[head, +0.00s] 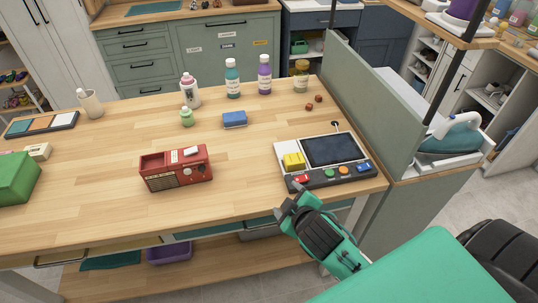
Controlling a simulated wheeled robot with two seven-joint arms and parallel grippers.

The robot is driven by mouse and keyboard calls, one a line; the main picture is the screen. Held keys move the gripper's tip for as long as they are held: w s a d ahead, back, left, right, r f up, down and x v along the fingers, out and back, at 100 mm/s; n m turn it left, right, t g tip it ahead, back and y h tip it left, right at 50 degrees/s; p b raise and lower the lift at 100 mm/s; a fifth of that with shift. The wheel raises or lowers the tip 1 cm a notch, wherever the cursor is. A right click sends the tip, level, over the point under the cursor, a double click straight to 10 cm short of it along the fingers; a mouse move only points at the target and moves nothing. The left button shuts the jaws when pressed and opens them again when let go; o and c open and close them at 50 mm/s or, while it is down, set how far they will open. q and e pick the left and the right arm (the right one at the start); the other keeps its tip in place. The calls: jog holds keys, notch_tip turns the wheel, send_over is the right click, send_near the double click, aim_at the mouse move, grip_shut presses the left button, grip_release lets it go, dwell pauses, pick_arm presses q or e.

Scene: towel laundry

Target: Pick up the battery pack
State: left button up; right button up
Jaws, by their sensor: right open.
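No object is clearly recognisable as a battery pack. Small block-like things in view are a yellow block (294,161) on the left part of a grey console (281,152), a blue block (235,120) on the table, and a small white piece (191,152) on top of a red radio-like box (176,170). My right gripper (289,199) is open and seems empty, at the table's front edge, just below and in front of the console and apart from the yellow block. My left gripper is out of view.
Bottles, including a purple one (265,76), stand at the back. A green divider (365,105) rises on the right. A green box (14,180) sits at the left edge.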

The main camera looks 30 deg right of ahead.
jog(key=w+a+r+n+t+y, duration=0.3)
jog(key=w+r+n+y, duration=0.25)
jog(key=r+n, duration=0.3)
jog(key=w+a+r+n+t+y, duration=0.3)
jog(key=w+r+n+t+y, duration=0.15)
jog(key=w+r+n, duration=0.45)
jog(key=n+g+h, duration=0.4)
jog(key=n+g, duration=1.5)
jog(key=n, duration=0.8)
send_near(295, 158)
jog(key=p+x, duration=0.2)
jog(key=x, duration=0.1)
jog(key=shift+d+f+t+p, duration=0.1)
jog(key=shift+f+t+p, duration=0.2)
jog(key=shift+p, duration=0.1)
jog(key=shift+a+f+p, duration=0.25)
jog(key=shift+f+p, duration=0.05)
jog(key=shift+p, duration=0.1)
jog(key=p+x, duration=0.2)
jog(key=x, duration=0.2)
jog(key=shift+s+a+p, duration=0.1)
jog(key=shift+a+p, duration=0.05)
jog(key=shift+p, duration=0.15)
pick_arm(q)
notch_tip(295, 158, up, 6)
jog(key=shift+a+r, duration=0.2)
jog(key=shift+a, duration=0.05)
pick_arm(e)
jog(key=shift+f, duration=0.35)
